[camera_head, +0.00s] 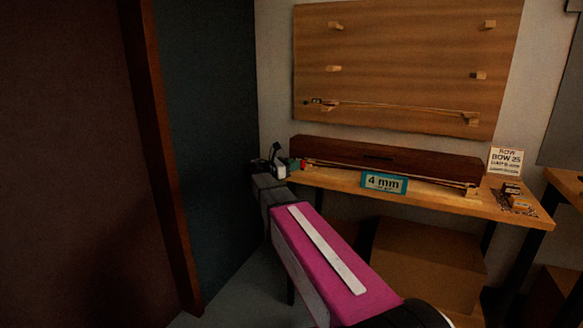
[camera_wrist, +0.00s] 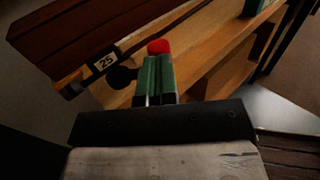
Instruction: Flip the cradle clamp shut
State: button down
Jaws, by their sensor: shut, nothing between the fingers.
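My gripper (camera_wrist: 156,60) is shut, its two green fingers side by side with nothing between them. A red knob (camera_wrist: 158,46) shows right at the fingertips in the wrist view; it looks like the cradle clamp's handle, and I cannot tell if the fingers touch it. A black round part (camera_wrist: 122,77) lies just left of the fingers. The rest of the clamp is hidden or too dark to tell, so its position is unclear. A bow (camera_head: 400,174) lies along the bench front, with a "25" tag (camera_wrist: 107,63) at its near end. In the head view my gripper (camera_head: 294,164) is at the bench's left end.
A long dark brown block (camera_head: 390,155) lies behind the bow on the wooden bench (camera_head: 520,210). A "4 mm" sign (camera_head: 384,183) stands at the front edge. A "BOW 25" card (camera_head: 505,161) and small items (camera_head: 512,195) are at the right. A dark wall is close on the left.

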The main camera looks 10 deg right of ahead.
jog(key=shift+d+n+t, duration=0.6)
jog(key=shift+d+t, duration=0.3)
jog(key=shift+d, duration=0.1)
jog(key=shift+s, duration=0.1)
